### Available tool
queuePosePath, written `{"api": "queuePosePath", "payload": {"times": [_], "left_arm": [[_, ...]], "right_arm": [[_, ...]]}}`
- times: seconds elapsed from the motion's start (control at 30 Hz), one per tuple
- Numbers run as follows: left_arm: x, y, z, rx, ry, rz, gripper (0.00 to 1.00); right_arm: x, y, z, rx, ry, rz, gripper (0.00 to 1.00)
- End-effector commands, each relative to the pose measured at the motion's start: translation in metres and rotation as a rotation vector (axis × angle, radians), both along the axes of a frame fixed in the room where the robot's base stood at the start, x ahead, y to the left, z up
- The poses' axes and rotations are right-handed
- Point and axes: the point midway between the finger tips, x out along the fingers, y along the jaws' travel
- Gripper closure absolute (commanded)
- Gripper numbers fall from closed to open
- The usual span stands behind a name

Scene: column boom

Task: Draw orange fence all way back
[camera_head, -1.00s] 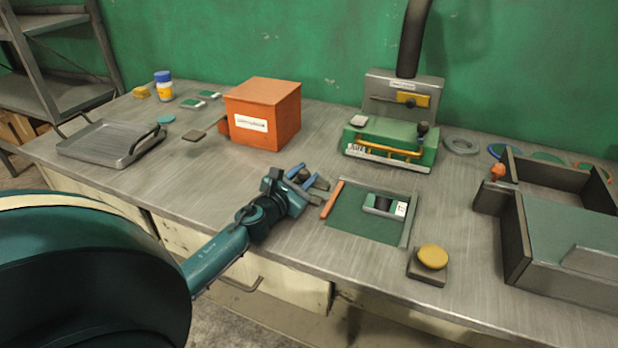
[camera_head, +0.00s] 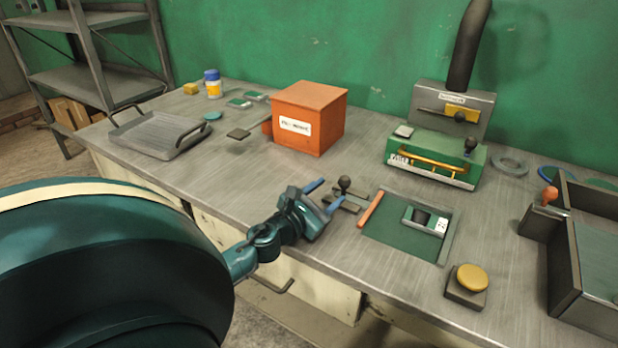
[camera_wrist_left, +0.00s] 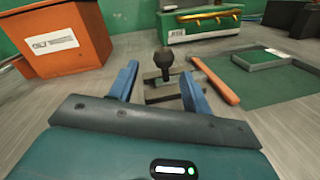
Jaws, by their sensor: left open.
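The orange fence (camera_head: 370,209) is a slim bar along the left edge of a green recessed bed (camera_head: 395,243) in the metal bench. It also shows in the left wrist view (camera_wrist_left: 216,82), to the right of my fingers. My left gripper (camera_head: 325,195) is open, its blue fingers spread toward a black-knobbed handle (camera_head: 344,184) on a grey bracket left of the fence. In the left wrist view the black knob (camera_wrist_left: 164,60) stands beyond and between the fingertips (camera_wrist_left: 160,85); contact is not visible. My right gripper is not in view.
A yellow button (camera_head: 473,277) sits at the front right. An orange box (camera_head: 308,118) and a green machine (camera_head: 434,159) stand behind. A grey tray (camera_head: 160,138) is at left.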

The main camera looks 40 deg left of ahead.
Motion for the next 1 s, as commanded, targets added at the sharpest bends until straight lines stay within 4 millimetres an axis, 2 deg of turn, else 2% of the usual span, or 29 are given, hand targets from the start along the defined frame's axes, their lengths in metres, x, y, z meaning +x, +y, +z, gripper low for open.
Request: {"api": "queuePosePath", "payload": {"times": [0.03,0.2,0.4,1.0], "left_arm": [[-0.012,-0.001,-0.003,-0.001,0.004,0.0,0.51],[-0.042,-0.003,-0.002,0.0,0.003,0.001,0.51],[-0.062,-0.004,-0.001,0.0,0.001,0.003,0.51],[-0.066,-0.005,0.0,0.0,0.0,0.002,0.51]], "right_arm": [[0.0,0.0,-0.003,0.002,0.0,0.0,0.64],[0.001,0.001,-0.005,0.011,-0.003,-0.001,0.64],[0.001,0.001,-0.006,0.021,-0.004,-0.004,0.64],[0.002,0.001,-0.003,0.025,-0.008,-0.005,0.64]]}}
